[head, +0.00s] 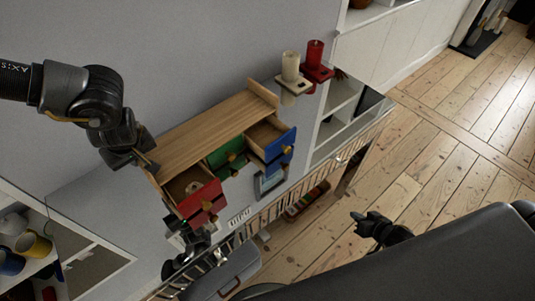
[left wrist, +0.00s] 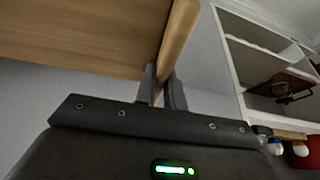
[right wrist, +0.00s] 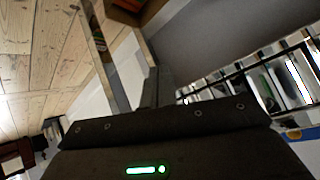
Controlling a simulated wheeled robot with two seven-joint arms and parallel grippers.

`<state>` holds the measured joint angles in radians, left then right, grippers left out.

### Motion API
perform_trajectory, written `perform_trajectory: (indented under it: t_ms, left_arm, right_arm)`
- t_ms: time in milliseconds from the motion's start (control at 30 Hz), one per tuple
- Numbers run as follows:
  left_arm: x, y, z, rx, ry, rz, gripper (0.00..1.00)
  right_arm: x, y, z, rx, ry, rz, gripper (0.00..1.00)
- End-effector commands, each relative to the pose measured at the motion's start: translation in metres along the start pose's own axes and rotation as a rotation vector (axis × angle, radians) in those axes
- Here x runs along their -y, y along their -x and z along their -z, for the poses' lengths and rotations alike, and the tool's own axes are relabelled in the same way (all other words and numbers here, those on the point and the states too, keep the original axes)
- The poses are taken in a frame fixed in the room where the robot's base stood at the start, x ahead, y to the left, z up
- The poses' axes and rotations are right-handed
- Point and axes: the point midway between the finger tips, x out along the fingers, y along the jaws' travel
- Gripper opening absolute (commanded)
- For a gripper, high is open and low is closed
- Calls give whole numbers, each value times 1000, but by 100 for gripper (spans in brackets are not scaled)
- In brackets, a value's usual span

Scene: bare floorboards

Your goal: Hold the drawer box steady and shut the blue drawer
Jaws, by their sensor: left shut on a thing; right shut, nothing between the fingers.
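The wooden drawer box (head: 205,128) is against the grey wall, with red, green and blue drawers along its front. The blue drawer (head: 279,147) at the right end is pulled out, its inside showing. The red drawer (head: 201,203) at the left end is also out, with something in it. The green drawer (head: 227,154) between them sticks out less. My left gripper (head: 150,165) is shut on the box's left edge; in the left wrist view its fingers (left wrist: 161,88) pinch the wooden edge (left wrist: 178,40). My right gripper (head: 359,222) is shut and empty, well right of and below the box.
A cream candle (head: 290,66) and a red candle (head: 315,54) stand on wall holders near the box's right end. A slatted rail (head: 285,205) runs below the box. White shelves with cups (head: 34,245) stand at left. Bare floorboards (head: 440,130) lie open at right.

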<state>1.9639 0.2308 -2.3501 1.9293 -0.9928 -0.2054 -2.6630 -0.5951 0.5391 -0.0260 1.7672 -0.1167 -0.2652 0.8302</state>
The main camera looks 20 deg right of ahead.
Motion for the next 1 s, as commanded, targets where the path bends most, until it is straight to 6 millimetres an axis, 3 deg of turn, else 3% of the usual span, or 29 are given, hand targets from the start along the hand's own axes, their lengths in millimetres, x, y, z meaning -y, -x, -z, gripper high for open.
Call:
perform_trajectory:
  t_ms: [33, 100, 200, 300, 400, 500, 700, 1000]
  left_arm:
    - [0, 0, 0, -1, 0, 0, 0]
    - [0, 0, 1, -1, 1, 0, 0]
    - [0, 0, 0, -1, 1, 0, 0]
    - [0, 0, 1, -1, 1, 0, 0]
    - [0, 0, 1, -1, 1, 0, 0]
    - [0, 0, 1, -1, 1, 0, 0]
    - [0, 0, 1, -2, 1, 0, 0]
    - [0, 0, 1, -2, 1, -1, 0]
  right_arm:
    - [23, 12, 31, -44, -63, 60, 0]
    - [56, 30, 70, -91, -177, 147, 0]
    - [106, 61, 115, -124, -358, 285, 0]
    - [147, 91, 147, -125, -539, 407, 0]
    - [175, 112, 163, -98, -708, 493, 0]
    - [185, 120, 168, -58, -850, 528, 0]
    - [184, 119, 166, -11, -1018, 531, 0]
    - [186, 114, 168, -5, -1049, 534, 0]
